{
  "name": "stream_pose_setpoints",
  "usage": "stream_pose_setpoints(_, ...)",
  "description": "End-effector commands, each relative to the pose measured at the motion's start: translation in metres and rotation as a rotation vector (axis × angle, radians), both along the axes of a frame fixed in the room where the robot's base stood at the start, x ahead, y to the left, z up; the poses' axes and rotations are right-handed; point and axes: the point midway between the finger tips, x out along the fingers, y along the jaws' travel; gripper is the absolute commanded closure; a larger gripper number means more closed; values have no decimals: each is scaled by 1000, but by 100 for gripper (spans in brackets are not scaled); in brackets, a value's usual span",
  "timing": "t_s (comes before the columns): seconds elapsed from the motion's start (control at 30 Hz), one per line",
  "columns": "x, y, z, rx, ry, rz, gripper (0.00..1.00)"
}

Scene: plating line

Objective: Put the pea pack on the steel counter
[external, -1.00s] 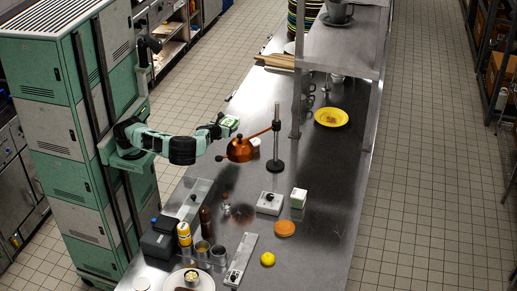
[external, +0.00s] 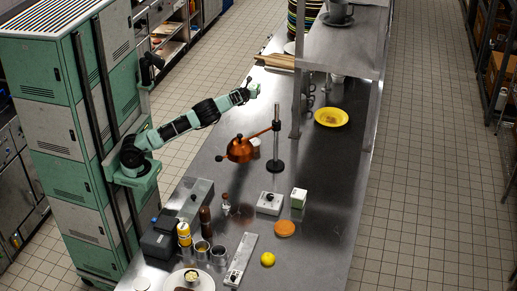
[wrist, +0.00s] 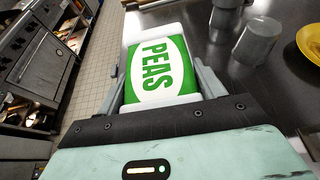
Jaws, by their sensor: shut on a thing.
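The pea pack is a green and white box marked PEAS. In the wrist view the pea pack (wrist: 158,68) sits between the two fingers of my gripper (wrist: 163,85), which is shut on it. In the external view my gripper (external: 247,91) is held out over the left part of the steel counter (external: 228,128), past the copper lamp. The pea pack (external: 254,89) shows small and pale at its tip. I cannot tell its exact height above the counter.
A copper lamp (external: 239,150) on a stand is nearer the camera. A yellow plate (external: 331,117) lies to the right, and grey cups (wrist: 256,40) stand near the pack in the wrist view. A shelf (external: 345,47) overhangs the counter's right side.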

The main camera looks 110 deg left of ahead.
Motion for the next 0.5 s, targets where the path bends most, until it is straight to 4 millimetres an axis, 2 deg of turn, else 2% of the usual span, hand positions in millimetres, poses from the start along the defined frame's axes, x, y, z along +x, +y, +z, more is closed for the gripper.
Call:
stream_pose_setpoints(0.07, -7, 12, 6, 2, -3, 8, 64)
stream_pose_setpoints(0.5, -5, 10, -59, -2, 4, 6, 64)
